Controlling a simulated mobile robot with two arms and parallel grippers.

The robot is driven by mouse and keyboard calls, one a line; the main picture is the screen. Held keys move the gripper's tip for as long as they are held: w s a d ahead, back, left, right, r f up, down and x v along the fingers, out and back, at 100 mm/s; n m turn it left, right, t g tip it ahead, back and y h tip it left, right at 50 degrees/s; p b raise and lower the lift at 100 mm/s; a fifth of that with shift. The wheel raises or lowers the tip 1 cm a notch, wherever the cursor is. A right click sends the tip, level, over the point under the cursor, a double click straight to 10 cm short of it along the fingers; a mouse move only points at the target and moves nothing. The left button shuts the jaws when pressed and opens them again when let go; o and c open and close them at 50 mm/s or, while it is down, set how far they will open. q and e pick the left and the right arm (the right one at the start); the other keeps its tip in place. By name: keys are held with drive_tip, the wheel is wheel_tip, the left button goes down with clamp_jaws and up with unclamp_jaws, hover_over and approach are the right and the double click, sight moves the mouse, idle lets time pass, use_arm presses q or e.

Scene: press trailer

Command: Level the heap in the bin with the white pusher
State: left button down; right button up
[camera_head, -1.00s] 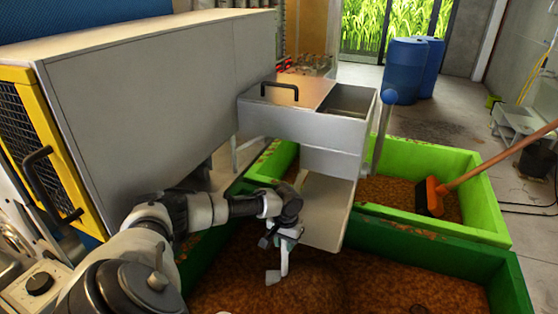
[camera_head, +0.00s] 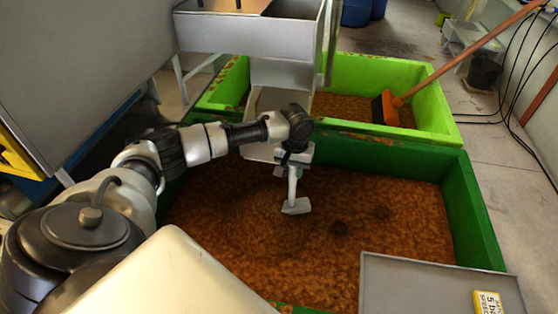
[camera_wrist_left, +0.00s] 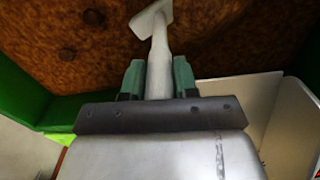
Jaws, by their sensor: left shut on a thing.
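The white pusher (camera_head: 296,206) has a flat head on a short handle. My left gripper (camera_head: 291,168) is shut on its handle and holds it over the dark green bin (camera_head: 470,205). In the left wrist view the two green fingers (camera_wrist_left: 158,80) close around the handle of the pusher (camera_wrist_left: 155,25), whose head points away over the heap. The brown grainy heap (camera_head: 260,235) fills the bin and looks darker in a few small spots. I cannot tell whether the pusher's head touches the heap. My right gripper is not in view.
A light green bin (camera_head: 440,110) behind holds similar brown material and an orange broom (camera_head: 390,106). A grey press chute (camera_head: 255,35) hangs over the back edge. A grey tray (camera_head: 430,285) with a yellow label is at front right.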

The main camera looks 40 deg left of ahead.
use_arm(q)
drive_tip(key=shift+w+d+b, duration=1.45)
drive_tip(key=shift+d+b, duration=0.4)
drive_tip(key=shift+d, duration=1.1)
drive_tip(key=s+a+p, duration=0.5)
drive_tip(key=a, duration=0.6)
drive_tip(key=s+a+p, duration=0.5)
drive_tip(key=a+p, duration=0.1)
drive_tip(key=a, duration=0.5)
drive_tip(key=w+d+p, duration=0.1)
drive_tip(key=w+d, duration=0.4)
drive_tip(key=d, duration=0.7)
drive_tip(key=w+d+p, duration=0.2)
drive_tip(key=w+d, duration=0.4)
drive_tip(key=d, duration=0.6)
wheel_tip(320, 180, up, 9)
drive_tip(key=p, duration=0.8)
drive_tip(key=shift+w+d+f, duration=0.15)
drive_tip(key=shift+d+f, duration=0.05)
drive_tip(key=shift+d, duration=0.05)
